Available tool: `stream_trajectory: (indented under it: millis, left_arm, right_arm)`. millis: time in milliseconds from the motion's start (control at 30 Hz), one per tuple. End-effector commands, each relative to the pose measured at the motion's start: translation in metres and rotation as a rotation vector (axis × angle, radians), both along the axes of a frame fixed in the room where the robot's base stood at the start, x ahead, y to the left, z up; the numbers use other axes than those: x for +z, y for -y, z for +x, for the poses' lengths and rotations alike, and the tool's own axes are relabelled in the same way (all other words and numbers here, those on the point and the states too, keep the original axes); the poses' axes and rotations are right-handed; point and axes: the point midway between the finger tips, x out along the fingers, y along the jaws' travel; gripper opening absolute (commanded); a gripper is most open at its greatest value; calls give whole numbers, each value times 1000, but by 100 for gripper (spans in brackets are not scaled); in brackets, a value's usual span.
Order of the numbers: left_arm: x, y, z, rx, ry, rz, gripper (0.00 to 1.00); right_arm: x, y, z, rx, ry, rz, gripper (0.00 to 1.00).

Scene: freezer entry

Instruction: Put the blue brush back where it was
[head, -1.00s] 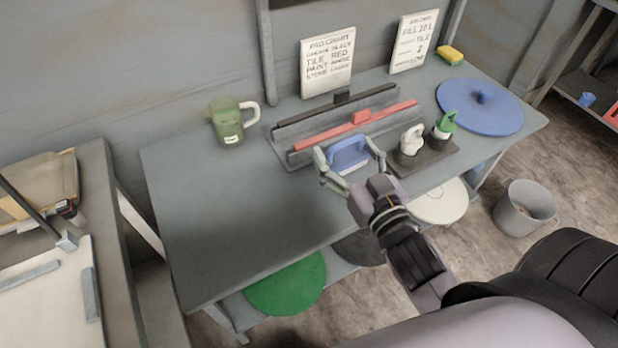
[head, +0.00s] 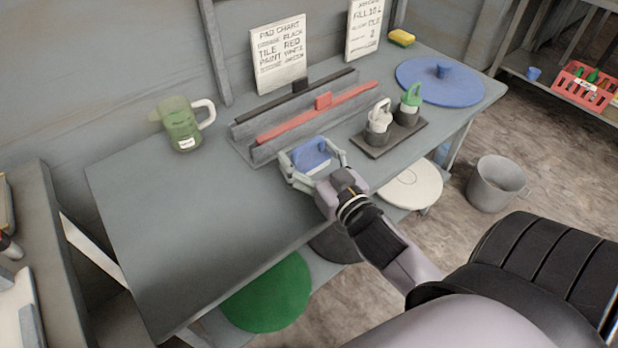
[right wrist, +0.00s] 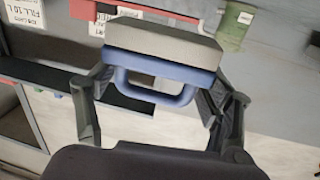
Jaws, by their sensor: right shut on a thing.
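The blue brush (head: 311,150) is held in my right gripper (head: 313,166), over the front part of the table before the rack. In the right wrist view the brush (right wrist: 160,88) has a blue loop handle and a pale block side; the gripper's two fingers close on its ends. The grey rack (head: 243,146) stands behind it on the table. A red brush (head: 290,128) lies in its front part and a black brush (head: 325,81) behind. Whether the blue brush touches the table is hard to tell. My left gripper is out of view.
A green jug (head: 181,126) stands left of the rack. A dark tray (head: 395,143) with two bottles is to the right, and a blue lid (head: 468,85) beyond. Signs (head: 281,55) lean at the back. The table's left part (head: 170,225) is clear.

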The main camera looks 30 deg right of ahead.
Motion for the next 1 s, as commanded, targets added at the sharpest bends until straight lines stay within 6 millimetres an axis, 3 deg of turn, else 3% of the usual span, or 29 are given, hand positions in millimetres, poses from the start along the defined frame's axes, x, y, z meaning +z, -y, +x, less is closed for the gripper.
stream_trajectory:
  millis: [400,833,867,1000]
  left_arm:
    - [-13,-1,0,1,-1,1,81]
    - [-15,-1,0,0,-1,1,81]
    - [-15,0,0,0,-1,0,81]
    - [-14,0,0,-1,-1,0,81]
  right_arm:
    - [-49,0,0,-2,1,2,44]
    - [-56,0,0,0,2,1,44]
    - [-55,0,0,0,1,1,76]
    - [-55,0,0,0,1,1,85]
